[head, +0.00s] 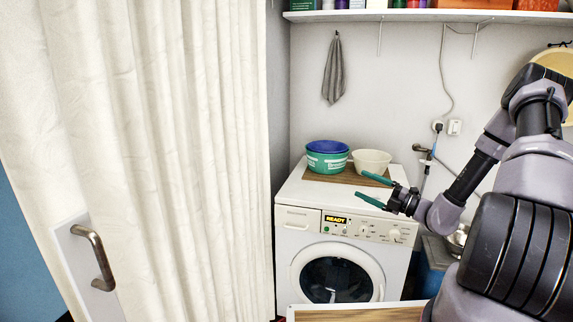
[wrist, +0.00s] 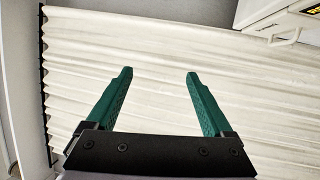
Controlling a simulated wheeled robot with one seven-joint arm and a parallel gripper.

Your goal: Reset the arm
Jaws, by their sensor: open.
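My gripper (head: 366,186) is open, with two green fingers apart and nothing between them. In the head view it hangs in the air in front of the upper right of the white washing machine (head: 297,214), its fingers pointing left. My arm comes in from the right side. In the wrist view the gripper (wrist: 160,75) shows both fingers spread, with the cream curtain (wrist: 150,50) beyond them. The fingers touch nothing that I can see.
The curtain (head: 150,150) fills the left. A shelf (head: 430,15) runs along the top. A wooden-topped surface (head: 355,314) lies at the bottom.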

